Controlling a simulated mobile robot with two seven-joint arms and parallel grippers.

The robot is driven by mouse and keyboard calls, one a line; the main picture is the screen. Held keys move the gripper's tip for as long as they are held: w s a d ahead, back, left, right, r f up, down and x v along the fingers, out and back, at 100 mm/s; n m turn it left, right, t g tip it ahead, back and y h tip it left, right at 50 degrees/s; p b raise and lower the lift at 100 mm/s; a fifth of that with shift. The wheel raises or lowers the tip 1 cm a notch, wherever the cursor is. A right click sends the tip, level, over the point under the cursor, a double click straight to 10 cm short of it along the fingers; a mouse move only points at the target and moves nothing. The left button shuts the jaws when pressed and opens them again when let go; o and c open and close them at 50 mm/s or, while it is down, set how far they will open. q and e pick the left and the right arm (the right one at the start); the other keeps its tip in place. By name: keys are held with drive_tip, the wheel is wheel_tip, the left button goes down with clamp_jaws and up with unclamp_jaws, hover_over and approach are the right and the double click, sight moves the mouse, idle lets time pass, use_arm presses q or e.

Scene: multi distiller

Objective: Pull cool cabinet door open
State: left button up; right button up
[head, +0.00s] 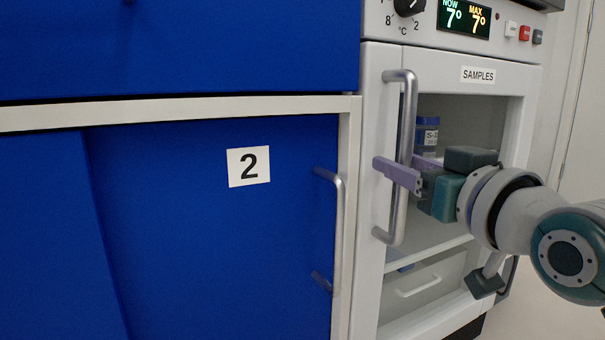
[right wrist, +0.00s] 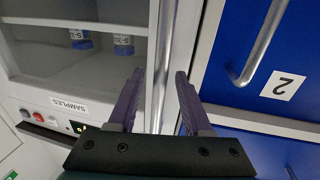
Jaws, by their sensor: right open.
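The cool cabinet (head: 450,55) stands at the right of the head view, with a SAMPLES label on its glass-fronted door (head: 375,130). The door looks shut. Its long upright metal door handle (head: 409,110) is on the door's left side. My right gripper (head: 401,168) is open at about mid-height of the handle, its purple fingers reaching around the bar. In the right wrist view the handle bar (right wrist: 163,50) runs between the two fingers of the gripper (right wrist: 159,74). I cannot tell whether a finger touches it. My left gripper is not in view.
A blue cupboard door marked 2 (head: 200,220), with its own metal handle (head: 339,235), is just left of the cool cabinet. Blue-capped sample jars (head: 427,133) stand inside behind the glass. A control panel with a 7° display (head: 464,18) is above. Floor shows at lower right.

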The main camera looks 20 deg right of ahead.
drive_tip(key=shift+w, duration=0.1)
drive_tip(key=shift+c, duration=0.3)
clamp_jaws()
idle(1.1)
